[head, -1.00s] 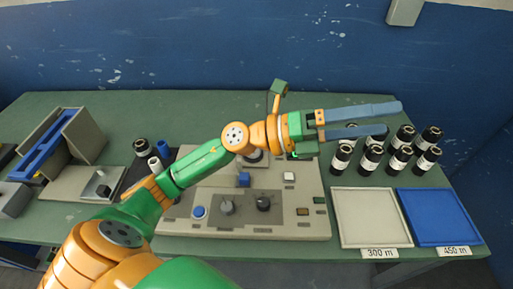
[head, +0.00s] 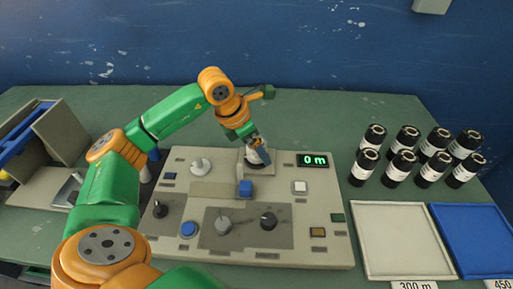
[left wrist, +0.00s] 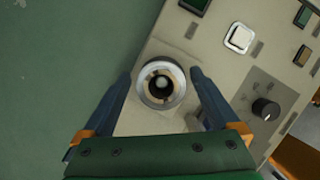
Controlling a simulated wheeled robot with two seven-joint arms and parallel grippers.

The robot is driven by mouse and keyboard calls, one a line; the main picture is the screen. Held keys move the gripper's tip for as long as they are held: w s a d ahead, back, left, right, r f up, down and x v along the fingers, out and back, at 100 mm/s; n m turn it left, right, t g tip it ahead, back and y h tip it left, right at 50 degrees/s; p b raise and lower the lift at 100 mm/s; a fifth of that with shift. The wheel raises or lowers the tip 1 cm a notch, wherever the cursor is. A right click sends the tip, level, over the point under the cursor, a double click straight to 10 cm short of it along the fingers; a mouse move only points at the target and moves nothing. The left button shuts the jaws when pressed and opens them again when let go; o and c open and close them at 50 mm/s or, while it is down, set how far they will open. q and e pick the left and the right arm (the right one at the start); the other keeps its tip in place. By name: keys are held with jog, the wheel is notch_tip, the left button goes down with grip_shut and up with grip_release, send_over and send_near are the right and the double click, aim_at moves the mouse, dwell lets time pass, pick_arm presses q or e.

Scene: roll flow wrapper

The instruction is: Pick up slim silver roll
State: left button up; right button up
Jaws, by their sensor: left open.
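A round silver-rimmed piece with a tan core and dark centre (left wrist: 161,83), seemingly the slim silver roll, sits on a grey base on the machine in the left wrist view. In the head view it shows only partly (head: 257,158), behind my fingers. My left gripper (head: 262,156) points down at it from above. In the left wrist view the gripper's blue fingers (left wrist: 160,74) are open, one on each side of the roll, with gaps to it. How far the tips reach down its side I cannot tell. My right gripper is not in view.
The machine's panel (head: 290,245) carries knobs, buttons and a green display (head: 313,160) reading 0 m. Several black rolls with white labels (head: 398,167) stand upright at the right, behind a white tray (head: 400,240) and a blue tray (head: 485,240). Bare green table lies behind the machine.

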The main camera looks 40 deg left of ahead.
pick_arm(q)
jog(key=shift+d+r, duration=0.1)
grip_shut()
